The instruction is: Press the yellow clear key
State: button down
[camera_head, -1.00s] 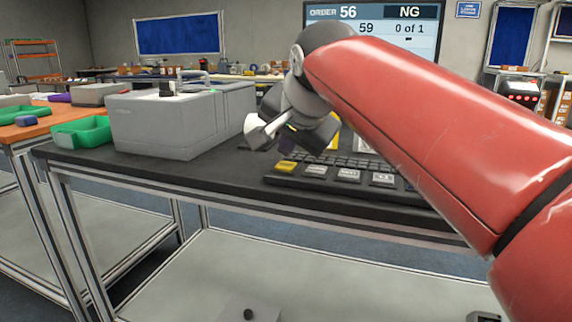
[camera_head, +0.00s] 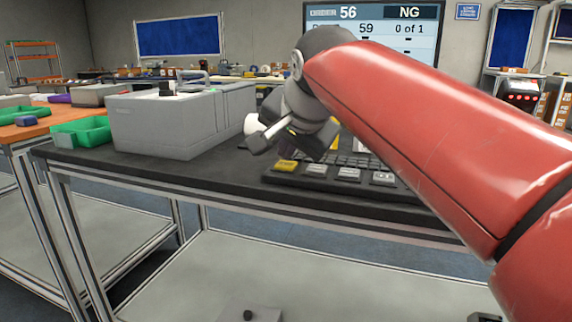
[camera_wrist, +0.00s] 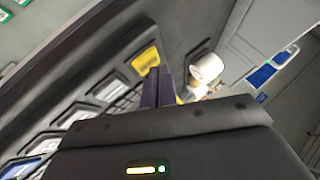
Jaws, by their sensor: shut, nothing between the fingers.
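The yellow clear key (camera_head: 286,165) is at the left front corner of a dark keypad (camera_head: 330,185) on the black table top. It also shows in the wrist view (camera_wrist: 146,60), near the top centre, beside a row of white-labelled keys. My gripper (camera_wrist: 160,80) is shut and empty. In the wrist view its fingertips end right beside the yellow key and overlap its edge a little. I cannot tell whether they touch it. In the head view my gripper (camera_head: 290,137) hangs just above the key, and the fingertips are hard to make out.
A grey box-shaped machine (camera_head: 165,120) stands left of the keypad. A green bin (camera_head: 82,132) sits farther left. A monitor (camera_head: 420,30) behind my arm reads "NG" and "0 of 1". A white roll (camera_wrist: 207,66) lies just beyond the fingers in the wrist view.

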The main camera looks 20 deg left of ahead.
aim_at(287, 166)
jog(key=shift+f+b, duration=0.35)
jog(key=shift+f, duration=0.1)
dwell(0.6)
jog(key=shift+r+p, duration=0.85)
jog(key=shift+r, duration=0.1)
notch_tip(287, 166, up, 5)
jog(key=p, duration=0.4)
jog(key=shift+p, duration=0.35)
